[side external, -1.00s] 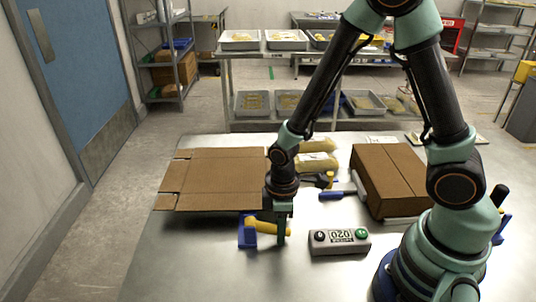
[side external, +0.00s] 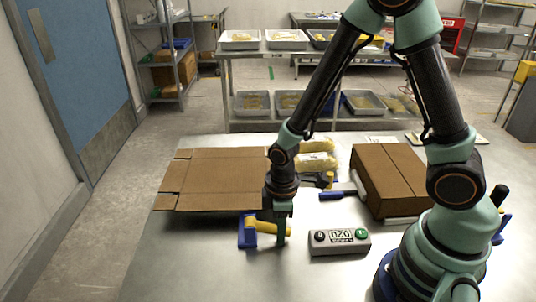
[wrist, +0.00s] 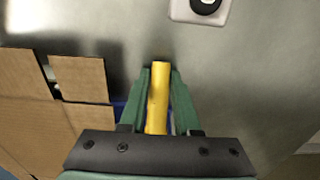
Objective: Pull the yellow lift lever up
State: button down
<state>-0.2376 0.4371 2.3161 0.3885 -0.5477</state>
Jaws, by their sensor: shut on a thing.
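The yellow lift lever (side external: 268,227) sticks out to the right from its blue base (side external: 246,232) on the metal table, lying close to level in the side view. In the wrist view the yellow lever (wrist: 158,98) runs between the two green fingers. My gripper (side external: 281,240) points down over the lever's free end, and it also shows in the wrist view (wrist: 160,85). Its fingers are shut on the lever. The blue base is mostly hidden behind my gripper in the wrist view.
A grey control box (side external: 339,242) with a display and a green button stands just right of my gripper. A flattened cardboard piece (side external: 225,180) lies behind the lever. A closed brown box (side external: 390,178) and a blue marker-like item (side external: 335,195) are behind right. The front table is clear.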

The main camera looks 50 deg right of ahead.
jog(key=shift+r, duration=0.1)
jog(key=shift+r, duration=2.6)
grip_release()
notch_tip(320, 180, up, 7)
